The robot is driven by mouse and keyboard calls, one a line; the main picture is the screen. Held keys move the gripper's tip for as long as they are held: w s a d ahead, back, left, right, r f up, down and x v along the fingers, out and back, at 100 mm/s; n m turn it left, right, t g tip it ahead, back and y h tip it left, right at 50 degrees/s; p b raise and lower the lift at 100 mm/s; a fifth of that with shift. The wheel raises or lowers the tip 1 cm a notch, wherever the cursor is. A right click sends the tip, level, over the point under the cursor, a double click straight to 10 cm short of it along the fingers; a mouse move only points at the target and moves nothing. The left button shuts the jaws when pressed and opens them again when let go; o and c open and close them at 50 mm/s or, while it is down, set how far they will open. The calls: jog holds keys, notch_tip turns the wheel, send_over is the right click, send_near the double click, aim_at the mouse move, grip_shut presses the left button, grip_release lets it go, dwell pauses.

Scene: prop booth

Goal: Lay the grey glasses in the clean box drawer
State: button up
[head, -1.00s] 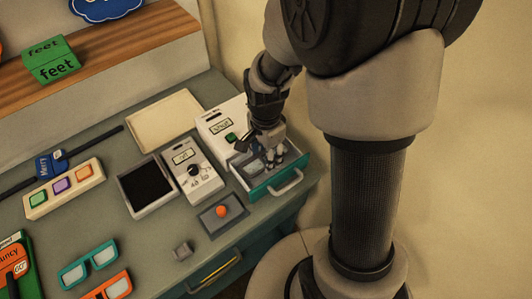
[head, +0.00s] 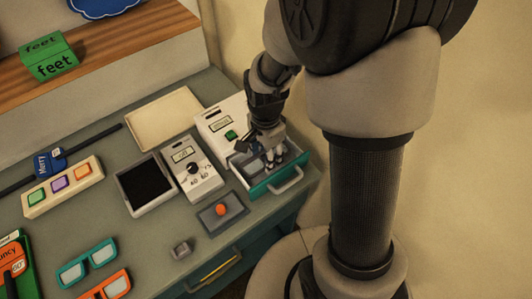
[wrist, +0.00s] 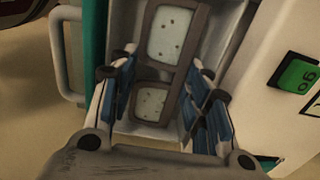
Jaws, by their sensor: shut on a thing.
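My gripper (head: 273,158) reaches down into the open drawer (head: 283,185) of the white box (head: 222,122) at the right end of the counter. The drawer has a teal front and a grey handle. In the wrist view, my gripper (wrist: 158,78) is shut on the grey glasses (wrist: 178,77), its blue-padded fingers on either side of them. Their two pale lenses carry dark specks. The glasses are over or in the drawer's grey inside (wrist: 217,45). I cannot tell whether they touch its floor.
The box has a green button (head: 231,134) and a small display. A dial device (head: 192,170), a dark-lined tray (head: 145,186) and a plate with an orange knob (head: 221,210) stand left of the drawer. Teal glasses (head: 88,262) and orange glasses (head: 108,286) lie front left.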

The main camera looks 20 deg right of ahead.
jog(key=shift+f, duration=0.45)
dwell(1.0)
jog(key=o, duration=1.1)
jog(key=shift+c, duration=0.9)
jog(key=shift+o, duration=0.8)
jog(key=shift+o, duration=0.2)
jog(key=shift+r, duration=0.15)
